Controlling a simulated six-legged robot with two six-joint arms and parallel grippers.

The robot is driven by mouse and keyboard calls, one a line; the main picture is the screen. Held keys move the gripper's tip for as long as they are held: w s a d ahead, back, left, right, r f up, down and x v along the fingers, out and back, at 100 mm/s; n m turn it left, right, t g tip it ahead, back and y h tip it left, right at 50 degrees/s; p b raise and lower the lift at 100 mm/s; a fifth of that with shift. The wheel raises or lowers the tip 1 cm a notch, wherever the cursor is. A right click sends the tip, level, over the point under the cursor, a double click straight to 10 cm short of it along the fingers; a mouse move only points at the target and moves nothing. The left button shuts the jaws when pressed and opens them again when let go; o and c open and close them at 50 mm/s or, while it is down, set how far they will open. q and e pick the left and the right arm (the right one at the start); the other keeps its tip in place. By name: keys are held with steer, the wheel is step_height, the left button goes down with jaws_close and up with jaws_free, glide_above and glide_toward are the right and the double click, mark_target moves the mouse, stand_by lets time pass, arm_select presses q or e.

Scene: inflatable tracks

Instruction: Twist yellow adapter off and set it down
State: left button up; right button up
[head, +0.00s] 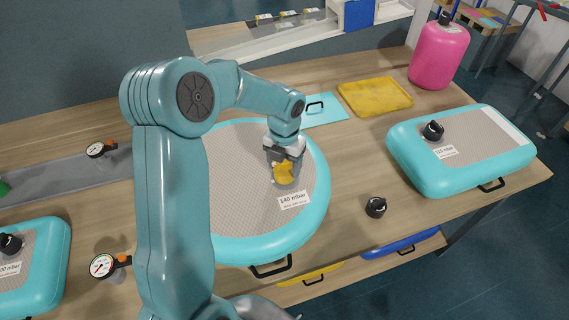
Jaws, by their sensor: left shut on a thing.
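The yellow adapter (284,174) is at the right part of the large round teal inflatable track (240,220), just above its "140 mbar" label. My left gripper (283,160) comes down from above and is shut on the adapter. The fingers partly cover the adapter, and I cannot tell whether it is still seated in the valve beneath it. My right gripper is not in view.
A black cap (376,207) stands on the wooden table right of the round track. A rectangular inflatable (470,160), a yellow tray (376,97), a pink inflated cylinder (438,55) and two gauges (102,265) lie around. Bare table shows between the tray and cap.

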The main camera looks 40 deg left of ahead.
arm_select(q)
steer(key=shift+r+p, duration=0.65)
steer(key=shift+r, duration=0.3)
steer(key=shift+r+p, duration=0.55)
steer(key=shift+r, duration=0.55)
